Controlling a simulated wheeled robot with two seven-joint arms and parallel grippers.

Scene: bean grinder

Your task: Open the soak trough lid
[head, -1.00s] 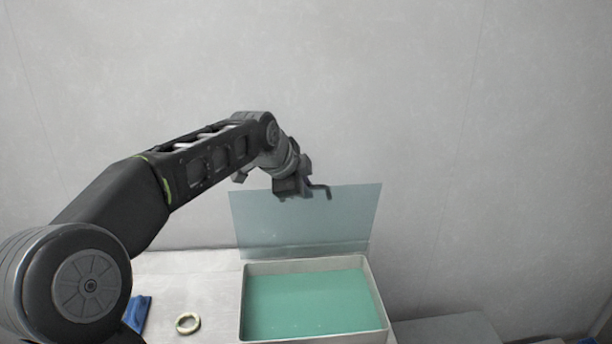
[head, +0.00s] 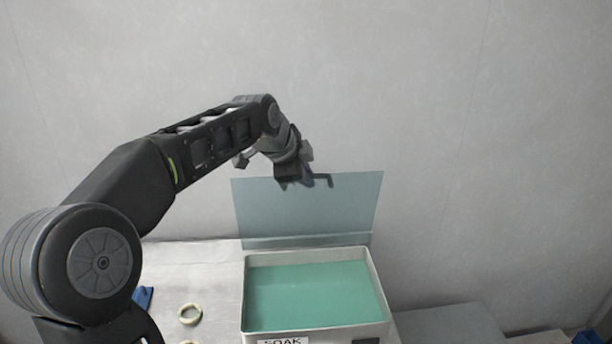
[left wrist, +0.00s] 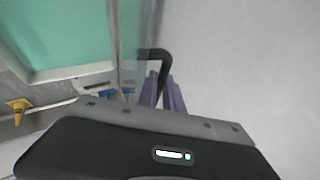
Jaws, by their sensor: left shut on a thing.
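The soak trough (head: 378,290) is a pale rectangular box filled with green liquid, with a "SOAK" label on its front. Its clear bluish lid (head: 345,210) stands upright at the back edge of the trough. My left gripper (head: 308,181) is at the lid's top edge, shut on the dark lid handle (head: 328,181). In the left wrist view the dark hooked handle (left wrist: 160,54) passes between the purple fingers (left wrist: 163,92). The right gripper is not in view.
A pale ring (head: 190,314) and a blue object (head: 143,296) lie on the light bench left of the trough. A grey wall rises behind the lid. A lower grey surface (head: 450,328) is at the right. The left wrist view shows a yellow piece (left wrist: 18,108).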

